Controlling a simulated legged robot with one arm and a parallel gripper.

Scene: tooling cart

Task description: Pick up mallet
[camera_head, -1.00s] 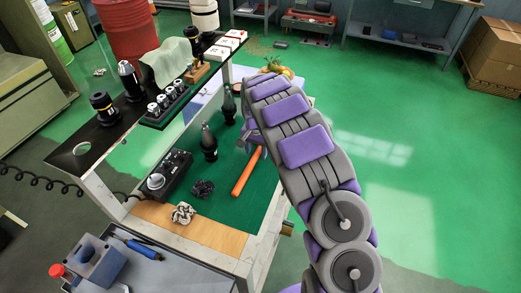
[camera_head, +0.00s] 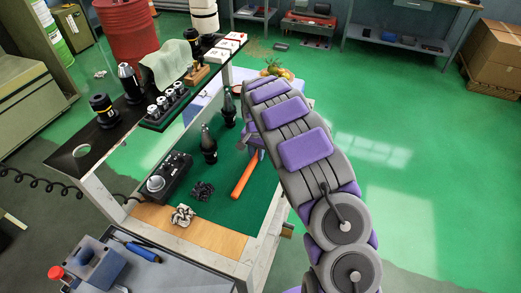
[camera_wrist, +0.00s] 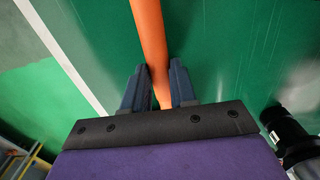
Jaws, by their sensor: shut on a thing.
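The mallet shows as an orange handle (camera_head: 245,176) over the green mat of the cart's middle shelf. Its head is hidden behind my arm in the head view. In the wrist view the orange handle (camera_wrist: 149,40) runs from the top edge down between the two fingers. My gripper (camera_wrist: 158,88) is shut on the handle, with a finger on each side. I cannot tell whether the handle still touches the mat.
Black tool holders (camera_head: 209,146) stand left of the mallet, and one (camera_wrist: 286,130) is close at the right in the wrist view. A black control box (camera_head: 169,174) and dark coiled item (camera_head: 202,191) lie nearby. The upper shelf (camera_head: 88,133) overhangs at left.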

